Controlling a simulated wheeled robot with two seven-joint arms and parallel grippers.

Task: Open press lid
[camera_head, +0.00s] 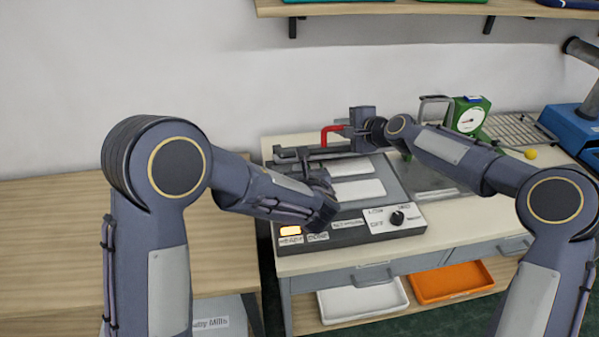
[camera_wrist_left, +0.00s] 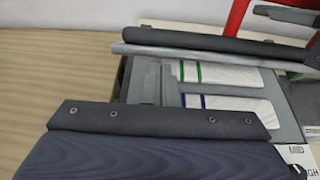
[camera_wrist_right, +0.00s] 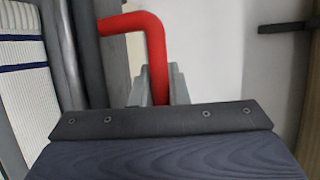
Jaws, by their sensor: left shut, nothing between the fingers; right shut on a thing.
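The press (camera_head: 345,232) stands on the cream bench, with its bed and two pale striped knit panels (camera_head: 358,190) uncovered. The panels also show in the left wrist view (camera_wrist_left: 228,75). A dark bar (camera_wrist_left: 215,42), apparently the lid's edge, runs along the back of the bed; the lid's exact angle is hard to tell. My right gripper (camera_wrist_right: 158,85) is shut on the red handle (camera_wrist_right: 150,30), which shows in the head view (camera_head: 328,131) behind the bed. My left gripper (camera_wrist_left: 150,80) is shut and empty over the bed's left end, partly hidden by its arm in the head view.
A knob (camera_head: 397,217) and a lit orange button (camera_head: 290,230) are on the press front. A green dial scale (camera_head: 468,115) and a wire rack (camera_head: 515,130) stand to the right. The wooden table (camera_head: 60,240) at left is clear. White and orange trays sit below.

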